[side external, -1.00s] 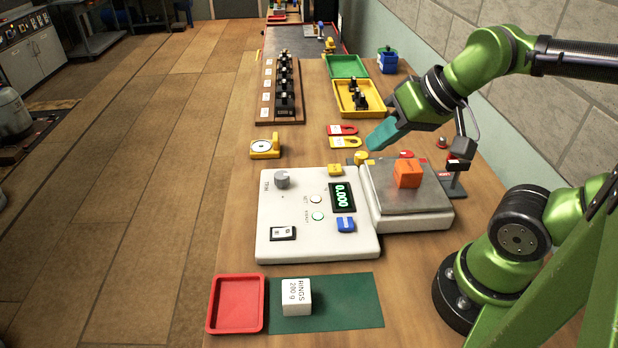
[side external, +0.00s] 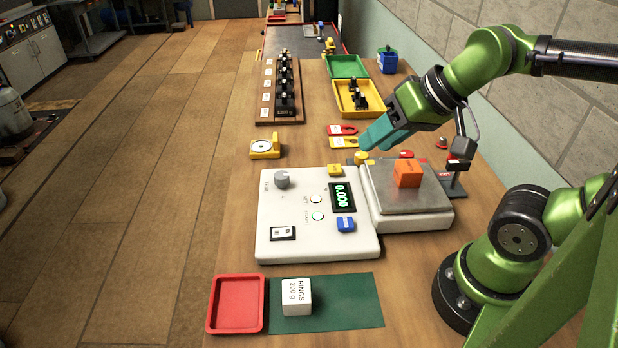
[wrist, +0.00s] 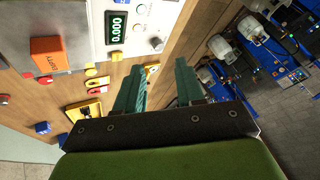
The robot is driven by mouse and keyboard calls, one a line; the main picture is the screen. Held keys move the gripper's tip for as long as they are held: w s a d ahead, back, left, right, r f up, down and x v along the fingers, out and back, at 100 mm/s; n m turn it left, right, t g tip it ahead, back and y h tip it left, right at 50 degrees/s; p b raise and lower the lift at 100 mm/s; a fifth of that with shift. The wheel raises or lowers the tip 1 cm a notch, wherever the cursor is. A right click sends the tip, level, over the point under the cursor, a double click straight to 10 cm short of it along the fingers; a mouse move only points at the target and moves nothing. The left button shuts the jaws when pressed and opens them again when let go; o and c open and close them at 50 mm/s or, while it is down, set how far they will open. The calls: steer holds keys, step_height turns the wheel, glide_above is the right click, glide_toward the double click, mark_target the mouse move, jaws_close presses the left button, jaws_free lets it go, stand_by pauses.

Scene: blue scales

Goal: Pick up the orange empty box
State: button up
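The orange box (side external: 407,174) sits on the metal pan of the scale (side external: 412,197). In the wrist view the orange box (wrist: 50,57) is at the upper left and carries dark lettering. My gripper (side external: 371,143) is in the air behind and left of the box, apart from it, with teal fingers pointing down and left. In the wrist view its two fingers (wrist: 160,80) stand apart with nothing between them. The scale's display (side external: 343,197) reads 0.000.
A white control panel (side external: 290,243) with a knob adjoins the scale. A white block marked RINGS 200 g (side external: 297,297) is on a green mat (side external: 345,312) beside a red tray (side external: 237,303). A small post stands right of the scale.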

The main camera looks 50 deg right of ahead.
steer(key=o, duration=0.8)
steer(key=m+g+h, duration=0.2)
steer(key=m+g, duration=0.5)
steer(key=m, duration=1.6)
glide_above(410, 166)
step_height(410, 166, down, 17)
steer(key=shift+r, duration=0.2)
